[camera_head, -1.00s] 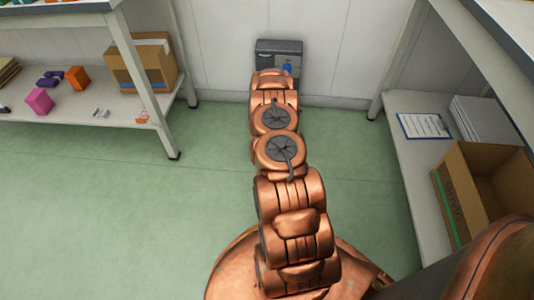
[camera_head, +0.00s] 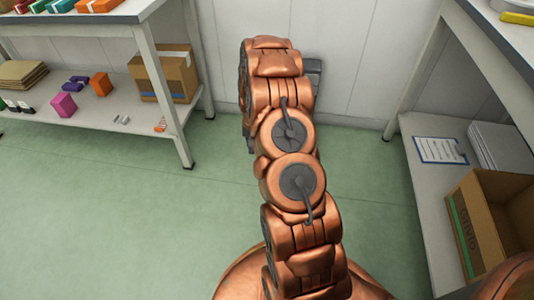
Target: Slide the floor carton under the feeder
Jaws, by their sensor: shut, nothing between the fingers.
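No carton on the floor shows in this view; the floor behind my arm is hidden. A grey box-like unit (camera_head: 314,70) stands out a little to the right of my arm, by the back wall. My arm covers most of it, and I cannot tell whether it is the feeder. My copper arm reaches up the middle of the view. A small dark piece shows at its left edge, but I cannot tell if it belongs to my gripper. My gripper's fingers are hidden behind the arm.
A left bench's lower shelf (camera_head: 100,125) bears a brown carton (camera_head: 158,77), a pink box (camera_head: 64,105) and an orange box (camera_head: 101,84). An open carton (camera_head: 468,238) and a clipboard (camera_head: 440,150) lie on the right lower shelf. Green floor (camera_head: 120,220) is clear at left.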

